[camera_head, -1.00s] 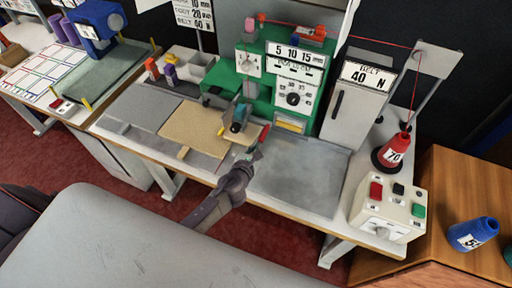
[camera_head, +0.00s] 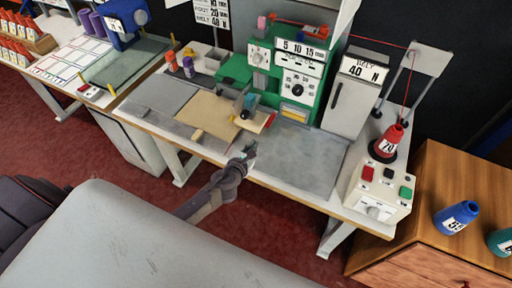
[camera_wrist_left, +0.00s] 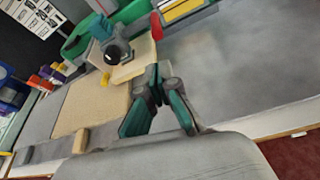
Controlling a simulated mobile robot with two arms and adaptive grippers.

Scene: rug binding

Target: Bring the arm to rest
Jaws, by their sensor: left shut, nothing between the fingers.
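My left gripper (camera_head: 249,151) is shut and empty at the front edge of the sewing table, with its arm coming in low in the head view. Its dark fingers with teal pads also show in the left wrist view (camera_wrist_left: 158,100). A tan rug piece (camera_head: 203,114) lies on the table to the left of the gripper, apart from it; it also shows in the left wrist view (camera_wrist_left: 88,108). The green machine (camera_head: 262,78) stands behind, with a teal-grey part (camera_head: 246,106) at its front over the rug's right side. My right gripper is not in view.
A grey plate (camera_head: 300,160) lies clear to the right. A control box (camera_head: 379,190) with red and green buttons and a red cone (camera_head: 387,143) stand at the right end. Red floor shows before the table.

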